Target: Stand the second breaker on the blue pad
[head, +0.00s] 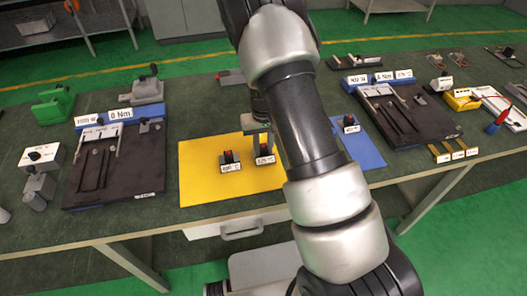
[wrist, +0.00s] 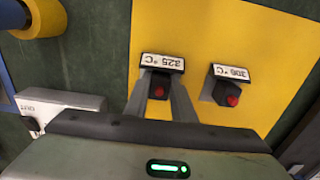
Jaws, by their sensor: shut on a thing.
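The yellow pad (head: 200,165) lies mid-table, with the blue pad (head: 370,155) to its right, partly hidden by my arm. One small dark breaker with a red top (head: 350,122) stands on the blue pad. My gripper (head: 262,146) is over the yellow pad, shut on a dark breaker with a red top (head: 265,151). In the wrist view, its fingers (wrist: 160,105) are either side of this breaker (wrist: 159,86), whose tag reads 325 °C. Whether it touches the pad I cannot tell. Another breaker (head: 229,157), tagged 306 °C, stands to its left on the yellow pad.
Black test boards stand left (head: 120,170) and right (head: 405,115) of the pads. A green device (head: 54,105) and grey blocks (head: 40,180) sit at the far left. A yellow box (head: 461,100) is at the right. The yellow pad's left part is bare.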

